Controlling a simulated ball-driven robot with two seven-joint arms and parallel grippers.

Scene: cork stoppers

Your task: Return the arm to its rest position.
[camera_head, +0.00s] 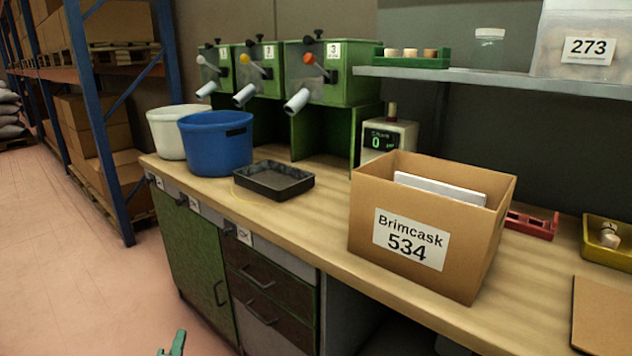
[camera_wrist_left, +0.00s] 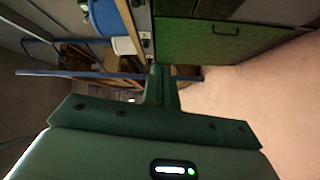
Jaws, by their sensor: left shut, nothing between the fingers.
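My left gripper (camera_head: 174,343) shows at the bottom edge of the head view as a small green tip. It is over the floor in front of the bench cabinets, apart from everything on the bench. In the left wrist view its green fingers (camera_wrist_left: 160,82) are together, with nothing between them. The rest of my left arm is below the picture in the head view. My right gripper is in neither view.
The wooden bench carries a cardboard box (camera_head: 430,225) labelled Brimcask 534, a black tray (camera_head: 273,180), a blue bucket (camera_head: 215,145) and a white bucket (camera_head: 165,132). Green dispensers (camera_head: 330,75) stand behind. The floor (camera_head: 70,260) left of the bench is clear.

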